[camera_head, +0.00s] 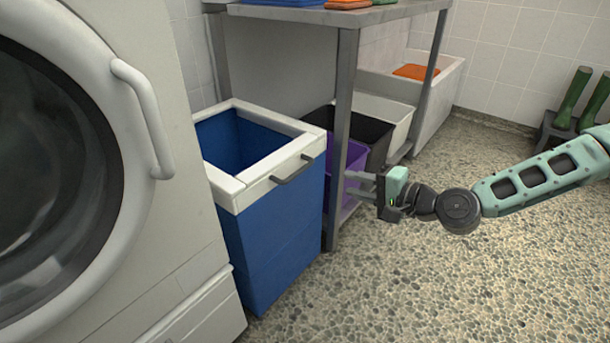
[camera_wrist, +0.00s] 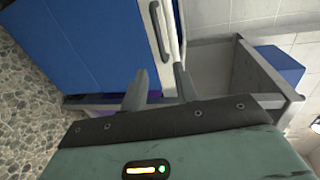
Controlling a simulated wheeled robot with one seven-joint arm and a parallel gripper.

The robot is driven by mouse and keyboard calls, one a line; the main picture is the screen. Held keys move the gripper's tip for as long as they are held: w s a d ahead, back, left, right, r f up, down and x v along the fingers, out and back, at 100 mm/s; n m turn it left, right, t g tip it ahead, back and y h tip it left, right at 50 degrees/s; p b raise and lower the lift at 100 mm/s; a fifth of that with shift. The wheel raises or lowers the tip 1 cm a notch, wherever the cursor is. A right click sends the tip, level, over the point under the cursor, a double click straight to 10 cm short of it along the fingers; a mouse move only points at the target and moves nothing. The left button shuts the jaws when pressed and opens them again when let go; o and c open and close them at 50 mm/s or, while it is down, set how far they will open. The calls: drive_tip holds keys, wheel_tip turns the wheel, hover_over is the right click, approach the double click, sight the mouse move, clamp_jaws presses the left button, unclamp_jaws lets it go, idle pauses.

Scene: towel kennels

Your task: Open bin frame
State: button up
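The bin (camera_head: 268,240) is blue with a white frame (camera_head: 236,189) around its top and a dark bar handle (camera_head: 293,171) on the front of that frame. The frame lies flat on the bin, and the blue inside shows through its opening. My gripper (camera_head: 354,184) is to the right of the bin, apart from the handle, with its fingers pointing left. In the wrist view the two fingers (camera_wrist: 159,88) are spread with nothing between them. The handle (camera_wrist: 160,32) shows beyond them, near the top of that view, beside the white frame (camera_wrist: 168,20).
A white washing machine (camera_head: 190,225) stands close at the bin's left. A grey metal table (camera_head: 343,110) stands behind, its leg beside the bin, with a purple crate (camera_head: 352,163) and a black crate (camera_head: 376,137) under it. Speckled floor (camera_head: 430,290) is clear in front.

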sight(302, 171)
drive_tip(key=shift+b+x, duration=2.5)
drive_tip(key=shift+x, duration=5.65)
drive_tip(key=shift+s+a, duration=0.1)
drive_tip(key=shift+r, duration=0.1)
clamp_jaws()
